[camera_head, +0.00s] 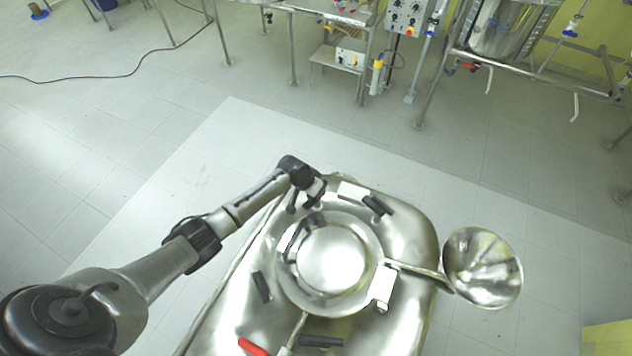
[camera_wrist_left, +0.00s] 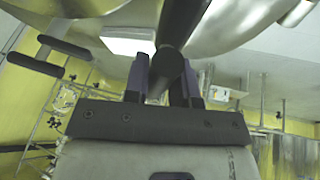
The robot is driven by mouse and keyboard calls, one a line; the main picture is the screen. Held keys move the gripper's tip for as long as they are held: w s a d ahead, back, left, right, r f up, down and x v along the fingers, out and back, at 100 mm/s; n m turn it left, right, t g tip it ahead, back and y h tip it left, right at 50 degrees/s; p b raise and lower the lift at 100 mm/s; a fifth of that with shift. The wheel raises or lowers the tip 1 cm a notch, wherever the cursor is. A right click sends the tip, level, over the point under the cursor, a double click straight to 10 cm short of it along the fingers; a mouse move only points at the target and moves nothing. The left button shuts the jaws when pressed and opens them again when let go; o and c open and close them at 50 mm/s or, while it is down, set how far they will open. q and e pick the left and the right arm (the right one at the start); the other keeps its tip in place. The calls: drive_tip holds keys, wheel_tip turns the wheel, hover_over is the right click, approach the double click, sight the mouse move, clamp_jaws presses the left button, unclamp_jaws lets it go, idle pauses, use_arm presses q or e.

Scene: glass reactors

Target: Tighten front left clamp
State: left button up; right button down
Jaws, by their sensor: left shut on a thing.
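A round steel lid (camera_head: 332,258) with a bright domed middle sits on the metal vessel. Black-handled clamps stand around its rim. My left arm reaches in from the left, and my left gripper (camera_head: 311,189) is at the lid's far left edge, at the front left clamp (camera_head: 292,204). In the left wrist view, my left gripper (camera_wrist_left: 163,80) is shut on a black rod-shaped clamp handle (camera_wrist_left: 182,30) that runs between the fingers. The arm and gripper hide part of this clamp in the head view. My right gripper is not in view.
Other black handles are at the far right (camera_head: 376,205), left (camera_head: 262,287) and near side (camera_head: 320,341) of the lid. A steel funnel (camera_head: 482,268) sticks out at the right. A red handle (camera_head: 252,346) is at the near edge.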

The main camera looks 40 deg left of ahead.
use_arm(q)
drive_tip(key=n+p, duration=0.2)
drive_tip(key=n+y+p, duration=0.1)
drive_tip(key=p, duration=0.1)
drive_tip(key=n+y+p, duration=0.1)
drive_tip(key=n, duration=0.1)
drive_tip(key=shift+d+r+n+t+p, duration=0.25)
drive_tip(key=shift+d+n+t+p, duration=0.05)
drive_tip(key=shift+p, duration=0.1)
drive_tip(key=shift+f+n+y+p, duration=0.15)
drive_tip(key=shift+n+y+p, duration=0.55)
drive_tip(key=shift+n, duration=0.5)
drive_tip(key=shift+f+n+y, duration=0.1)
drive_tip(key=shift+n+y, duration=0.3)
drive_tip(key=shift+n, duration=0.5)
drive_tip(key=shift+n+p, duration=0.3)
drive_tip(key=shift+a+f+n, duration=0.1)
drive_tip(key=shift+n, duration=0.2)
drive_tip(key=o, duration=0.9)
drive_tip(key=shift+w, duration=0.1)
drive_tip(key=shift+c, duration=0.2)
